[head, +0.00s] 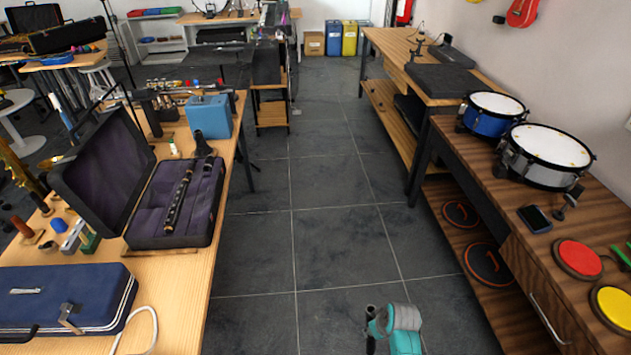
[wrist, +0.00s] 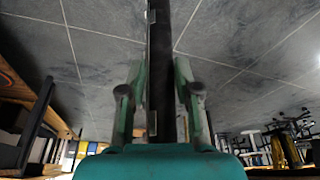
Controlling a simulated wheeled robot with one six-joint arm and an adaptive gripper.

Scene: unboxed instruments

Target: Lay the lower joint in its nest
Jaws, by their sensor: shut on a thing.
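My gripper (wrist: 160,92) is shut on a long dark rod-shaped piece with small silver parts, which looks like the lower joint (wrist: 161,45). The joint runs up out of the top of the wrist view, so its far end is hidden. In the head view my teal wrist is at the bottom, over the open floor, with a dark upright piece beside it. The open instrument case (head: 216,213) lies on the left table, lid raised, with purple lining. I cannot make out the empty nest clearly.
A blue closed case (head: 100,290) lies in front of the open case. A blue box (head: 208,117) and a dark bell-shaped piece (head: 203,146) are behind it. The right bench holds drums (head: 545,147) and coloured pads (head: 578,256). The tiled floor between is clear.

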